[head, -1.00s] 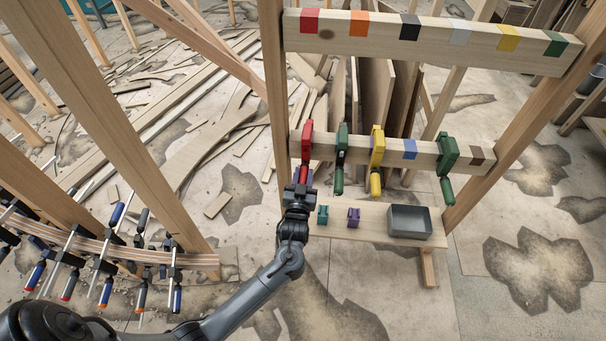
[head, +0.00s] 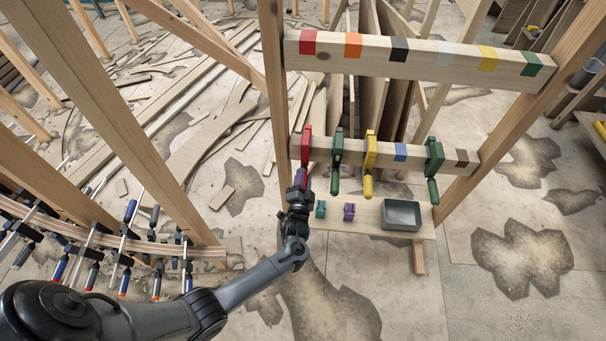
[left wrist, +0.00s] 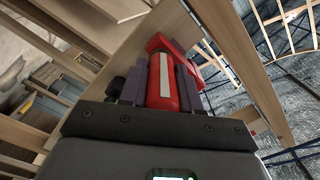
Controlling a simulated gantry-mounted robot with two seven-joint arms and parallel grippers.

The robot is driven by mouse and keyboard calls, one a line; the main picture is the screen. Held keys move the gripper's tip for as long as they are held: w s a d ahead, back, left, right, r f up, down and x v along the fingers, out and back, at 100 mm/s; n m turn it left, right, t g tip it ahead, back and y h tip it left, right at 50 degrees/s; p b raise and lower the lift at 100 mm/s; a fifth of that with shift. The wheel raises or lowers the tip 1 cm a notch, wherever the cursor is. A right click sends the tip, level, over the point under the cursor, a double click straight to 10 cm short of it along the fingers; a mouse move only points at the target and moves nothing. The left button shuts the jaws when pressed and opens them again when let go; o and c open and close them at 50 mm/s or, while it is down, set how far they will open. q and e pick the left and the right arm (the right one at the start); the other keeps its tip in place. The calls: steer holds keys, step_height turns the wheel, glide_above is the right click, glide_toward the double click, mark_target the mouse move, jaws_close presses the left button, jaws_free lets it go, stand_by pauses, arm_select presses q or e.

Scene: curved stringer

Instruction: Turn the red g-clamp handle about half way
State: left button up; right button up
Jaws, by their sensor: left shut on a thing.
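The red g-clamp (head: 305,146) hangs on the lower wooden rail, at its left end, with its handle pointing down. My left gripper (head: 300,182) is at the handle from below and shut on it. In the left wrist view the red handle (left wrist: 163,82) sits between the two dark fingers, and the clamp's red body shows beyond it. The fingers cover the sides of the handle. My right gripper is in neither view.
A green clamp (head: 337,160), a yellow clamp (head: 370,163) and another green clamp (head: 434,168) hang to the right on the same rail (head: 463,158). Below, a shelf holds a grey bin (head: 402,215) and two small blocks. Wooden posts stand on both sides.

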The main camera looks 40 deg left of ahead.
arm_select(q)
steer(key=m+p, duration=0.1)
steer(key=m, duration=0.2)
steer(key=shift+r+m+p, duration=0.1)
steer(key=shift+m+p, duration=0.2)
steer(key=shift+p, duration=0.05)
steer(key=shift+m+p, duration=0.5)
steer(key=shift+m, duration=1.1)
steer(key=shift+f, duration=0.2)
steer(key=o, duration=1)
steer(key=shift+o, duration=0.2)
steer(key=shift+d, duration=0.1)
